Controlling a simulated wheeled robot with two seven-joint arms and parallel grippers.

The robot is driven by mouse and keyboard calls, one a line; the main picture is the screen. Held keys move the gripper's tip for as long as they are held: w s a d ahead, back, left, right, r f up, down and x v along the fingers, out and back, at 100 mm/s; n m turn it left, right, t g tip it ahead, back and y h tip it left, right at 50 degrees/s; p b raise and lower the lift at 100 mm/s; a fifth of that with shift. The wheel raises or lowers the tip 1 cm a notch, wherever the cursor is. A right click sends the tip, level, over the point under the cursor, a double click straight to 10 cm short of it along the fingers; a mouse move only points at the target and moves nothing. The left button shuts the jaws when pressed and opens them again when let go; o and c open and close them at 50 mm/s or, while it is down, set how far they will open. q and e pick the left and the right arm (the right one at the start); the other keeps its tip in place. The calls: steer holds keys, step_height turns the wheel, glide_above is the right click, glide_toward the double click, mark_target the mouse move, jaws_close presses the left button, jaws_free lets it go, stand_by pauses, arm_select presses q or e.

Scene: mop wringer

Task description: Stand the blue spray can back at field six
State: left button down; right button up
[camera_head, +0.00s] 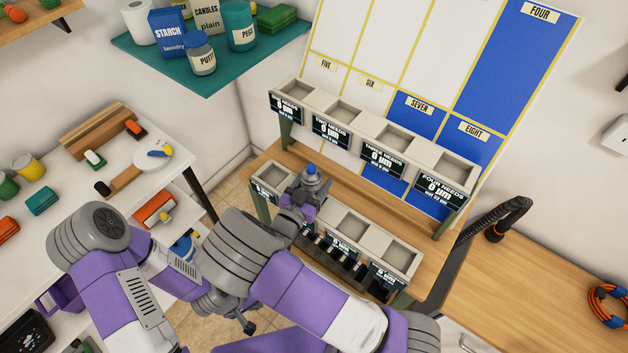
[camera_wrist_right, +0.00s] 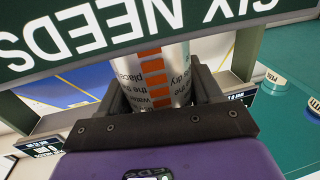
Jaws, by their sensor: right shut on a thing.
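The spray can (camera_head: 311,173), with a blue cap and a grey top, is upright in my right gripper (camera_head: 304,197) at the lower row of bins. In the right wrist view the can (camera_wrist_right: 152,72) shows a silver body with orange squares and printed text between the dark fingers. The SIX NEEDS sign (camera_wrist_right: 130,28) appears upside down in front of it. My gripper and the can hide field six's bin in the head view; I cannot tell whether the can touches its floor. My left gripper (camera_head: 243,320) hangs low at the left, its jaws unclear.
The upper bin row (camera_head: 358,122) stands behind and above the lower one. Field seven's bin (camera_head: 344,229) and field eight's bin (camera_head: 389,250) look empty. A dark curved hose (camera_head: 495,215) stands at the right. The teal shelf (camera_head: 150,48) holds jars and boxes.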

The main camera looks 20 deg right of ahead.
steer(key=shift+f, duration=0.35)
steer(key=o, duration=1.4)
steer(key=p+v, duration=0.1)
steer(key=v, duration=0.6)
steer(key=shift+s+a, duration=0.2)
